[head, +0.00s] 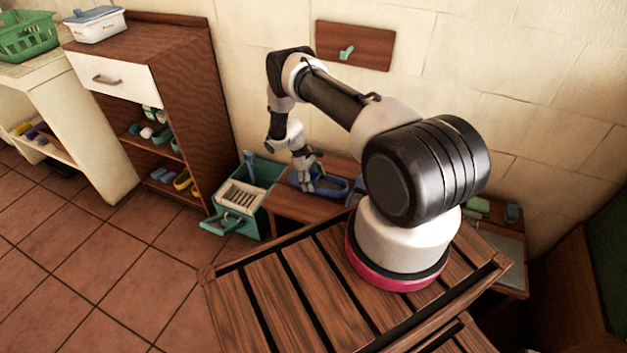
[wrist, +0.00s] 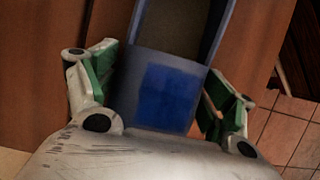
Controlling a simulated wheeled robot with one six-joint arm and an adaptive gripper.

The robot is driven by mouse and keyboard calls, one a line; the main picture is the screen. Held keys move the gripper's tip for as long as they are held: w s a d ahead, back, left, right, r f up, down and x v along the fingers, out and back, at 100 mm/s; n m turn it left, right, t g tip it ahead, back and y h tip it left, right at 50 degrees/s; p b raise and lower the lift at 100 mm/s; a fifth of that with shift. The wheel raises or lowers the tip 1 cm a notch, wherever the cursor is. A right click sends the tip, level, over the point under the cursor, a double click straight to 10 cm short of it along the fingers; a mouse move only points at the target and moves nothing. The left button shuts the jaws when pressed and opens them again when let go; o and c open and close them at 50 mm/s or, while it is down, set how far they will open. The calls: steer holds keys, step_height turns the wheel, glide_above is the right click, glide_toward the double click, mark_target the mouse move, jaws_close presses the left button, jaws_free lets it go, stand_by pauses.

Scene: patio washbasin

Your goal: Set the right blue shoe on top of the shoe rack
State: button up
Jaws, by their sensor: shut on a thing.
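A blue shoe (head: 331,190) with a dark inside is at a low brown wooden top (head: 290,207), which looks like the shoe rack. My gripper (head: 306,184) points down at the shoe's left end. In the wrist view the shoe (wrist: 168,88) fills the space between the two green-padded fingers of my gripper (wrist: 160,90), shut on it. Its dark opening stretches away at the top of that view. I cannot tell whether the shoe touches the wood.
A green crate (head: 262,205) with a pale slotted part stands left of the wooden top. A tall brown cabinet (head: 180,50) holding shoes on its shelves stands further left. A slatted wooden surface (head: 290,290) is in front. Tiled floor (head: 90,250) is open at left.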

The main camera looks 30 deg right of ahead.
steer(key=o, duration=1.1)
